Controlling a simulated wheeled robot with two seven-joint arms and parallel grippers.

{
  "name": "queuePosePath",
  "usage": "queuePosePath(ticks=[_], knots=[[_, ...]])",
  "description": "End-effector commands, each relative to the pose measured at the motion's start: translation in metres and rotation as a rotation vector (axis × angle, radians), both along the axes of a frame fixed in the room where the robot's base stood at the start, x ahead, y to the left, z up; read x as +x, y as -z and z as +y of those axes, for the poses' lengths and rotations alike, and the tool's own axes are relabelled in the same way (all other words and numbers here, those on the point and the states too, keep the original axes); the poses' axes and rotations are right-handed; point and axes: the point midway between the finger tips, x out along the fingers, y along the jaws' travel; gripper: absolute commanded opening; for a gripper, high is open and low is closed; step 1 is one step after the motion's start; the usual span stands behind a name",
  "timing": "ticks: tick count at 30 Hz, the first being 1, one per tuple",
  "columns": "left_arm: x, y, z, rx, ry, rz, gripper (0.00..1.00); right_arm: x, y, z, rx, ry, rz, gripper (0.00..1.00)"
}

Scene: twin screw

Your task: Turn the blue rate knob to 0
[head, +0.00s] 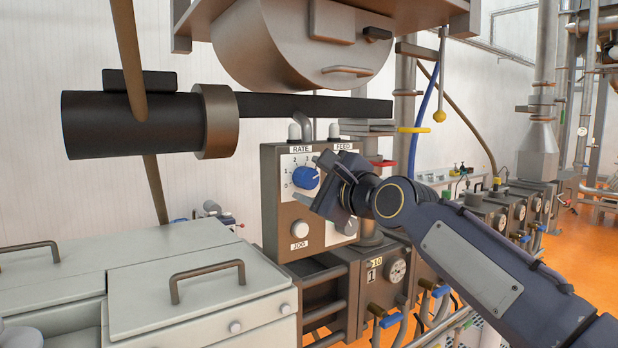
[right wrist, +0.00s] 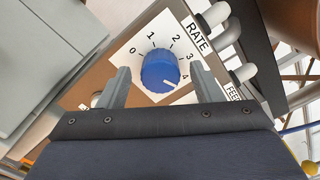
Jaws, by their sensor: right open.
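The blue rate knob (head: 305,178) is on the white face of a control box, under the RATE label. In the right wrist view the knob (right wrist: 160,72) is ringed by numbers, and its white mark points to the lower right, around the 4 side. My right gripper (head: 328,184) is just in front of the panel, at the knob's right in the head view. In the right wrist view its two fingers (right wrist: 163,86) are spread with the knob between and beyond them. I see no contact with the knob. My left gripper is out of view.
The control box (head: 270,205) also has a JOG button (head: 299,229) and a FEED label beside RATE. A dark horizontal tube (head: 130,122) and a round metal hopper (head: 300,50) are above. Grey cabinets with handles (head: 200,290) stand at lower left.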

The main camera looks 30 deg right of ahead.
Motion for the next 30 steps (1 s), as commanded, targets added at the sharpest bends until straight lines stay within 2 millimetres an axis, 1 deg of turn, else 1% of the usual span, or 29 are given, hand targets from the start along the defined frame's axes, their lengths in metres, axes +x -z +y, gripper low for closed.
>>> queuePosePath(ticks=[1,4,12,22,23,30], knots=[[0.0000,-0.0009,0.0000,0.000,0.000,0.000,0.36,0.0052,0.0001,0.0010,0.000,-0.001,0.001,0.59],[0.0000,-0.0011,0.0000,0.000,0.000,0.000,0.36,0.0101,0.0000,0.0007,-0.001,0.001,0.000,0.59],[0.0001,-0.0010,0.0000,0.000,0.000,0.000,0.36,0.0115,0.0003,0.0008,-0.001,0.001,0.000,0.59],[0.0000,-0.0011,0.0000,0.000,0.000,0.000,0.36,0.0113,0.0005,0.0009,-0.001,0.001,0.000,0.16],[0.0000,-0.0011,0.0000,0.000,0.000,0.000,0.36,0.0113,0.0005,0.0009,-0.001,0.001,0.000,0.15],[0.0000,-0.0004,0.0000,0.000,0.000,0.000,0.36,0.0112,0.0008,0.0009,-0.026,0.001,-0.001,0.15]])
